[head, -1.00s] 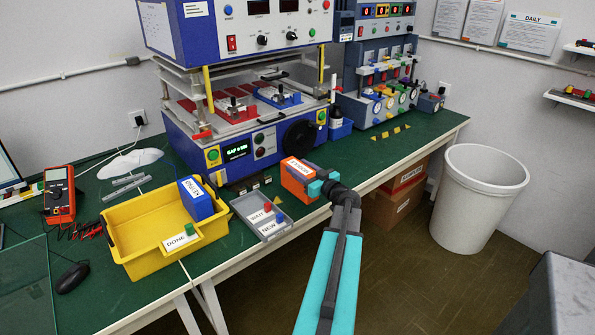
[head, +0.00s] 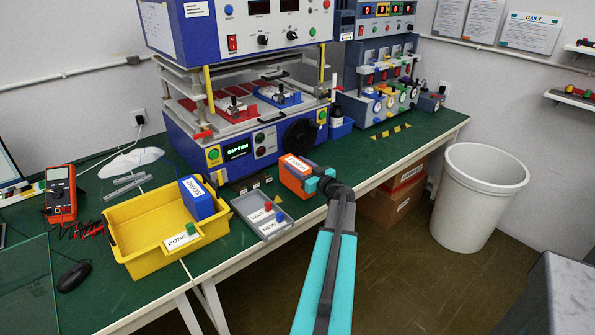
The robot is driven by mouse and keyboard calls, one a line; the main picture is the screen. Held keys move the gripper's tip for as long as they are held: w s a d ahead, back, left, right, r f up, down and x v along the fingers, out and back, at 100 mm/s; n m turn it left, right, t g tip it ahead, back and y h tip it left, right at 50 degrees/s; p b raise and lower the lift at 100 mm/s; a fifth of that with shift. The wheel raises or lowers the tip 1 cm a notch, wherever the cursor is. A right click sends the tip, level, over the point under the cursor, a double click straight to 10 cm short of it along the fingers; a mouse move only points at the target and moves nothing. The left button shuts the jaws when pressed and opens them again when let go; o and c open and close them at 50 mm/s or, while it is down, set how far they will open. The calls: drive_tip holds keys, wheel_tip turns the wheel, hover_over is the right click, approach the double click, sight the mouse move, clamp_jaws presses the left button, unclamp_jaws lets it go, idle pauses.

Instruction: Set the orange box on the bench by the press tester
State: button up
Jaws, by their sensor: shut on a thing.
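The orange box (head: 294,178) with a white label on top is at the front edge of the green bench (head: 228,255), just in front of the blue press tester (head: 240,130). It is right of the grey WAIT/NEW tray (head: 262,222). My gripper (head: 318,180) is shut on the box from its right side. The box's underside looks at or very near the bench top; I cannot tell whether it touches. My gripper's fingers partly hide the box's right end.
A yellow DONE bin (head: 150,228) holds a blue box (head: 199,198). An orange multimeter (head: 60,193) and a black mouse (head: 74,276) lie to the left. Cardboard boxes (head: 385,208) sit under the bench. A white waste bin (head: 478,195) stands at right.

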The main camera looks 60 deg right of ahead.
drive_tip(key=shift+f, duration=1.2)
drive_tip(key=shift+f, duration=0.1)
drive_tip(key=o, duration=1.6)
drive_tip(key=shift+s, duration=0.15)
drive_tip(key=b+v, duration=0.1)
drive_tip(key=v, duration=1)
drive_tip(key=shift+s+a, duration=0.2)
drive_tip(key=shift+s, duration=0.15)
